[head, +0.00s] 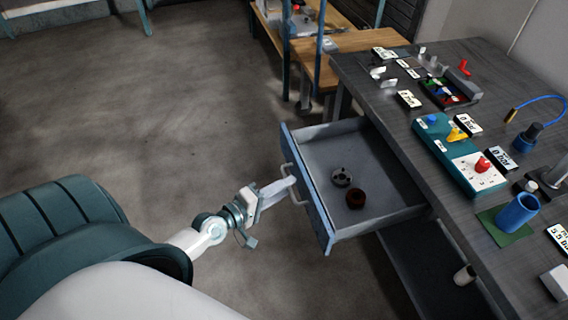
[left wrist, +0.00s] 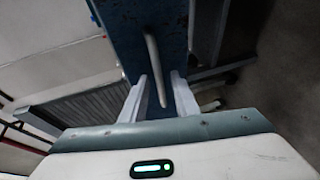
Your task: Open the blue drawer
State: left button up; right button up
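The blue drawer (head: 312,195) is pulled well out from under the grey workbench, and its inside shows. Its blue front carries a pale bar handle (head: 292,185). My left gripper (head: 288,184) is at this handle. In the left wrist view the handle (left wrist: 152,60) runs between the two white fingers of the left gripper (left wrist: 160,80), with a gap on each side, so the fingers look open around it. The blue drawer front (left wrist: 145,20) fills the top middle there. My right gripper is not in view.
The workbench (head: 400,125) holds a teal box (head: 432,140), a blue cup (head: 517,213) and labels. Floor left of the drawer is clear.

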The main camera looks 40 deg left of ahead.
pick_arm(q)
jog(key=shift+s, duration=0.15)
